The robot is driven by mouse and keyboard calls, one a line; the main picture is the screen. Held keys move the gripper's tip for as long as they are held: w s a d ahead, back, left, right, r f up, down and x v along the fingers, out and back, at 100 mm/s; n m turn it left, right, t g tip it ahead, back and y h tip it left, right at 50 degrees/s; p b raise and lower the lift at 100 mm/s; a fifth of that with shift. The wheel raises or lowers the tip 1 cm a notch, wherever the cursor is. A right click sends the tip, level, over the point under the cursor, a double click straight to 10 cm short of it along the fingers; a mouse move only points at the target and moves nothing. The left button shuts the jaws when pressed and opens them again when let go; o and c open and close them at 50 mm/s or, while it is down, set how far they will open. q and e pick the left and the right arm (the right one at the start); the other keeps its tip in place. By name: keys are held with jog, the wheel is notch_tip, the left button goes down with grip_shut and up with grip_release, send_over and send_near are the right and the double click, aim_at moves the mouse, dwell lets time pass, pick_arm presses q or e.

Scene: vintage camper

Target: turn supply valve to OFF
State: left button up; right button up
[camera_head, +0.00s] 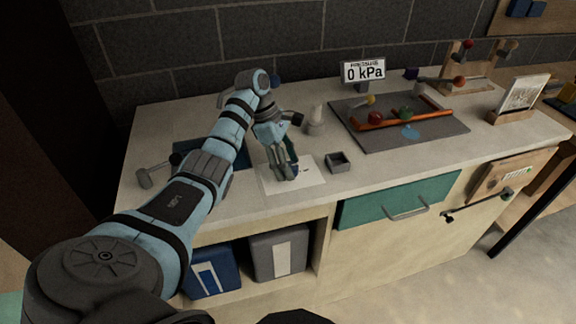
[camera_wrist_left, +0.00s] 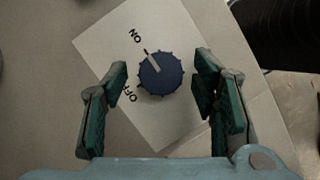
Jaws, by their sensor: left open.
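The supply valve is a dark blue ribbed knob (camera_wrist_left: 161,74) on a white plate (camera_wrist_left: 95,45) marked ON and OFF. In the left wrist view its pale pointer line aims up and left, close to the ON mark. My left gripper (camera_wrist_left: 160,90) is open, with one finger on each side of the knob and gaps between. In the head view my left gripper (camera_head: 283,172) points down over the white plate (camera_head: 308,181) and mostly hides the knob. My right gripper is not in view.
A small grey open box (camera_head: 339,162) stands right of the plate. A pressure display (camera_head: 363,71) reads 0 kPa. A dark mat (camera_head: 440,126) holds orange pipes and coloured knobs. A hammer-like tool (camera_head: 146,178) lies at the left. The counter's front strip is clear.

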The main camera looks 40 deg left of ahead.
pick_arm(q)
jog(key=shift+s+r, duration=0.1)
jog(key=shift+s, duration=0.05)
jog(key=shift+c, duration=0.5)
jog(key=c, duration=1)
jog(key=shift+c, duration=0.2)
jog(key=n+t+p, duration=0.1)
jog(key=n+p, duration=0.2)
jog(key=n+t+y+p, duration=0.1)
jog(key=n, duration=0.2)
jog(key=n+y+p, duration=0.1)
jog(key=n+p, duration=0.1)
jog(key=shift+s+d+n+t, duration=0.1)
jog(key=shift+d+n+t, duration=0.1)
jog(key=shift+n+t, duration=0.2)
jog(key=n+y+p, duration=0.1)
jog(key=n, duration=0.1)
jog(key=n+y+p, duration=0.1)
jog(key=n, duration=0.2)
jog(key=shift+d+t+p, duration=0.15)
jog(key=shift+t+p, duration=0.15)
jog(key=shift+p, duration=0.1)
jog(key=shift+d+n+y+p, duration=0.1)
jog(key=shift+n+y+p, duration=0.6)
jog(key=shift+n, duration=1.4)
